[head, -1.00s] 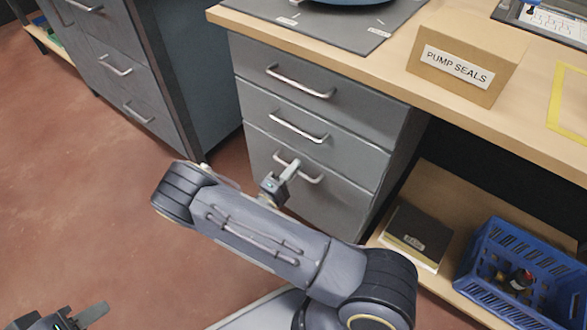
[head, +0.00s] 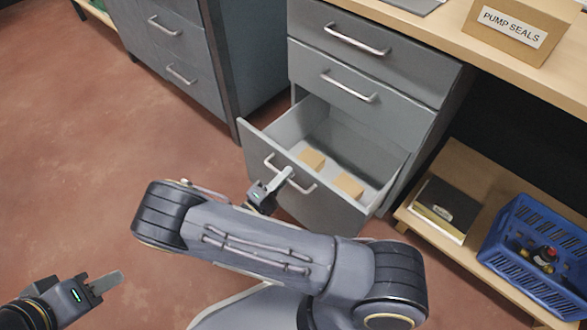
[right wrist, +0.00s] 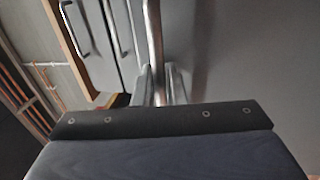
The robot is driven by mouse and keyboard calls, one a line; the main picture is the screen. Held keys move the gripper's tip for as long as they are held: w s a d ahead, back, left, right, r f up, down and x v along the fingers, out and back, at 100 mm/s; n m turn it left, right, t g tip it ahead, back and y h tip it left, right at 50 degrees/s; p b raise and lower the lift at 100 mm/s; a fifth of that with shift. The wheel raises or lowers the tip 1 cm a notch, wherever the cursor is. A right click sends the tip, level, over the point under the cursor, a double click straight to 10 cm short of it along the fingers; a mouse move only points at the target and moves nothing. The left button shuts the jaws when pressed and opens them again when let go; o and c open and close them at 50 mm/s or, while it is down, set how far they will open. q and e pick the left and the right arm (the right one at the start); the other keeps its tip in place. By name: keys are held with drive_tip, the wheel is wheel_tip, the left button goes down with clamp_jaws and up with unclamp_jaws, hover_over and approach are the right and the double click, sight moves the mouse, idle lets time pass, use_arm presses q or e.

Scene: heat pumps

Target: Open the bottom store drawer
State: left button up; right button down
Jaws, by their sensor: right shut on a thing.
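The bottom store drawer (head: 325,214) stands pulled out from the grey cabinet under the bench. Two small tan blocks (head: 349,186) lie inside it. Its front carries a silver bar handle (head: 306,188). My right gripper (head: 286,175) is shut on this handle, and the right wrist view (right wrist: 158,88) shows the bar between its two fingers. My left gripper (head: 104,284) is low at the left, away from the drawer; its finger shows, but the gap between its fingers is not clear.
Two closed drawers (head: 350,86) sit above the open one. Another grey drawer cabinet (head: 180,60) stands at the left. A low shelf at the right holds a blue crate (head: 540,255) and a dark box (head: 447,205). Red floor is clear in front at left.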

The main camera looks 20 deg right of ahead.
drive_tip(key=r+v, duration=0.1)
drive_tip(key=v, duration=0.5)
drive_tip(key=shift+a+b, duration=0.3)
drive_tip(key=shift+a, duration=0.05)
drive_tip(key=shift+s, duration=0.15)
drive_tip(key=c, duration=1.6)
unclamp_jaws()
drive_tip(key=shift+c, duration=0.2)
drive_tip(key=shift+r, duration=0.1)
drive_tip(key=p+v, duration=0.1)
drive_tip(key=v, duration=0.6)
drive_tip(key=shift+s+a, duration=0.2)
drive_tip(key=shift+a, duration=0.15)
